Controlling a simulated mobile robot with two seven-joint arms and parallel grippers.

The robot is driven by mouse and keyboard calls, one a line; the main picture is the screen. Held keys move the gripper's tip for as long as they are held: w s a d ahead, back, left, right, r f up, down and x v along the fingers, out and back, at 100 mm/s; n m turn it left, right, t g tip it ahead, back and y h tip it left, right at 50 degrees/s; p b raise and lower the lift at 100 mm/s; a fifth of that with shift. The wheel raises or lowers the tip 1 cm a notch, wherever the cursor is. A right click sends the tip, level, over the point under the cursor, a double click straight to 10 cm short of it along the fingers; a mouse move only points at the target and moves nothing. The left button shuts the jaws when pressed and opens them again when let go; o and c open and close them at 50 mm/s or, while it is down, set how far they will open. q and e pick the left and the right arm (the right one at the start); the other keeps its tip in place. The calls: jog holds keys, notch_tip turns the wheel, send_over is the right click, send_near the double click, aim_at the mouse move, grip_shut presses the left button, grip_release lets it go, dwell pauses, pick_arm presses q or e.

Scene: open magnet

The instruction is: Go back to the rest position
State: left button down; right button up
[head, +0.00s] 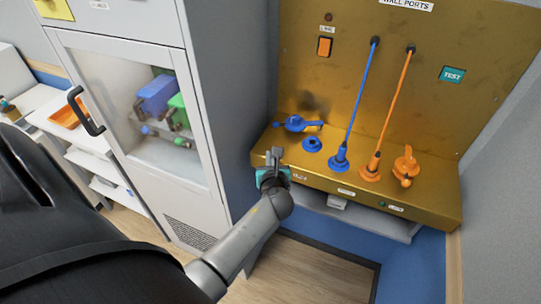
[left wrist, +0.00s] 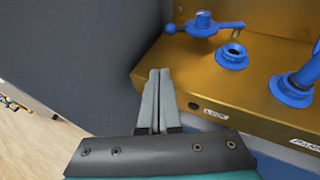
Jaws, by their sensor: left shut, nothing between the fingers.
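My left gripper (head: 274,156) is in front of the left edge of the brass wall-port panel (head: 440,202). Its fingers are shut with nothing between them. In the left wrist view the two fingers (left wrist: 158,100) lie side by side, apart from the panel's ledge and left of the blue parts. My right gripper is in neither view.
The ledge bears a blue lever (head: 296,123), an empty blue port (head: 312,145), blue and orange plugs with cables (head: 339,160) (head: 371,168), and an orange lever (head: 406,166). A glass-door cabinet (head: 150,160) stands at left. Floor shows below.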

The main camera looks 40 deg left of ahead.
pick_arm(q)
jog(key=shift+s+d+r, duration=0.2)
jog(key=shift+s, duration=0.3)
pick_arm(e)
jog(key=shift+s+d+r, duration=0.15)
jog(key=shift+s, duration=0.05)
pick_arm(q)
jog(key=s+d+f+n+g+h+b, duration=0.25)
jog(key=s+f, duration=0.25)
jog(key=f, duration=0.6)
jog(key=s+d+f+n+g+h+b, duration=0.1)
jog(key=s+d+f+n+b, duration=0.25)
jog(key=f, duration=0.75)
jog(key=s+d+f+n+g+h+b, duration=0.1)
jog(key=s+d+f+n+h+b, duration=0.25)
jog(key=f, duration=0.75)
jog(key=s+d+f+n+g+h+b, duration=0.1)
jog(key=s+f+n+b, duration=0.4)
jog(key=s, duration=0.9)
jog(key=s+d+f+n+g+b, duration=0.3)
jog(key=s+f+n+b, duration=0.3)
jog(key=s+f+n, duration=0.5)
jog(key=s+f+g, duration=0.1)
jog(key=s+f, duration=0.2)
jog(key=f, duration=0.2)
jog(key=shift+s+f+h, duration=0.3)
jog(key=shift+h, duration=0.1)
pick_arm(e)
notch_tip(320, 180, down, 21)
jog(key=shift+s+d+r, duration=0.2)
